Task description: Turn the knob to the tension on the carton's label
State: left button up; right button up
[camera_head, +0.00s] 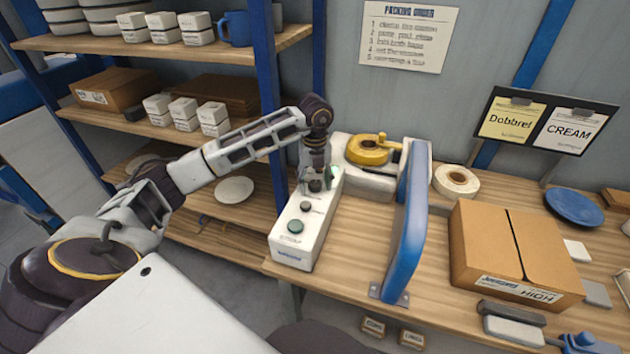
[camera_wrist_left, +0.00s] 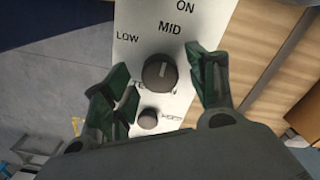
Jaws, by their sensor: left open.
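A white control panel (camera_head: 298,232) stands on the bench, and it fills the middle of the left wrist view (camera_wrist_left: 147,30). Its dark round tension knob (camera_wrist_left: 158,73) has a light pointer mark that points roughly at MID. LOW is printed to the left; the right side of the scale is hidden by a finger. My left gripper (camera_wrist_left: 165,76) is open, with its green fingers on either side of the knob; I cannot tell whether they touch it. In the head view the gripper (camera_head: 316,178) is over the panel's far end. The carton (camera_head: 510,250) has a label (camera_head: 520,289) reading HIGH.
A blue upright guard (camera_head: 408,225) stands right of the panel. A yellow tape reel (camera_head: 368,150) is behind. A smaller knob (camera_wrist_left: 147,118) sits below the tension knob. A tape roll (camera_head: 456,181), a blue plate (camera_head: 574,207) and shelves (camera_head: 170,45) with boxes are around.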

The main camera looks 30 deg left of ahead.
pick_arm(q)
jog(key=shift+c, duration=0.9)
jog(key=c, duration=0.9)
